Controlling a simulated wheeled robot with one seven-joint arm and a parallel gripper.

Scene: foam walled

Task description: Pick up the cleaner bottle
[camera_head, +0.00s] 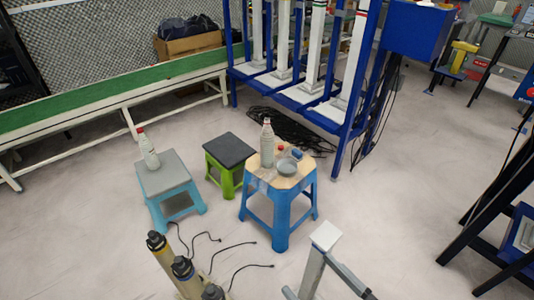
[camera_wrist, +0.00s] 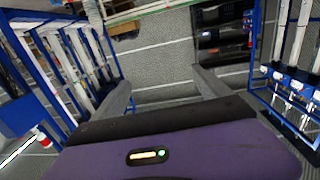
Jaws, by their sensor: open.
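Two bottles show in the head view, and I cannot tell for sure which is the cleaner bottle. A white bottle with a red cap (camera_head: 148,150) stands on a grey-topped light blue stool (camera_head: 163,174) at the left. A taller pale bottle (camera_head: 267,143) stands at the back left of a wooden-topped blue stool (camera_head: 279,222), near the middle. My gripper (camera_wrist: 160,87) shows in the wrist view, its two grey fingers spread apart with nothing between them. Neither bottle is seen between or near the fingers there.
A bowl (camera_head: 286,168) and small red and blue items share the blue stool. A dark-topped green stool (camera_head: 229,158) stands between the other two. A blue rack (camera_head: 318,95) stands behind; floor at right centre is clear.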

